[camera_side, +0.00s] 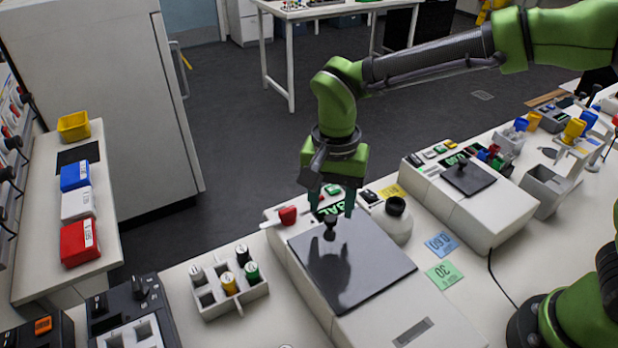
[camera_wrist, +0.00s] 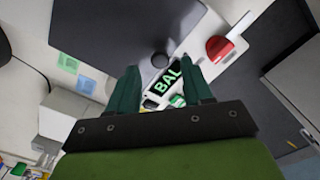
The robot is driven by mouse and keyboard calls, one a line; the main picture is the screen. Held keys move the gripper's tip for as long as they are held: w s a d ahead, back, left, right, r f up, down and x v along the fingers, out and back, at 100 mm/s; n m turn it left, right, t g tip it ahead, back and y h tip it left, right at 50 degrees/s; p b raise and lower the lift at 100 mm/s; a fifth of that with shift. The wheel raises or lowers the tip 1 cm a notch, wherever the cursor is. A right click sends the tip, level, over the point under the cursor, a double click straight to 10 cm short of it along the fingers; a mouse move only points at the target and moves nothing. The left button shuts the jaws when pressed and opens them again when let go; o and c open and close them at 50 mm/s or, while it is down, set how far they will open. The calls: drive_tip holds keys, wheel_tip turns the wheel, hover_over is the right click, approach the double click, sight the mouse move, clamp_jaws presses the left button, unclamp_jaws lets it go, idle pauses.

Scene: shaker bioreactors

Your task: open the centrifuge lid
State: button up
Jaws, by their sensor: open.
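The white machine, which I take to be the centrifuge (camera_side: 410,315), has a flat dark grey lid (camera_side: 375,265), lying shut. A black knob (camera_side: 330,229) stands up from the lid near its back edge. A display with green letters "BAL" (camera_wrist: 166,84) and a red handle (camera_side: 288,215) are behind the lid. My gripper (camera_side: 333,208) is open and points down just above the knob, with nothing held. In the wrist view the lid (camera_wrist: 115,30) fills the top, and the round knob (camera_wrist: 160,60) shows between my fingertips (camera_wrist: 160,70), apparently apart from them.
A white rack (camera_side: 205,305) with several capped vials stands left of the machine. A round black-topped vessel (camera_side: 397,222) and blue (camera_side: 441,244) and green (camera_side: 443,273) notes lie to the right. A second white machine with a dark lid (camera_side: 480,183) stands farther right.

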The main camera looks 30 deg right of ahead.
drive_tip(key=shift+f, duration=1.45)
drive_tip(key=shift+c, duration=0.3)
clamp_jaws()
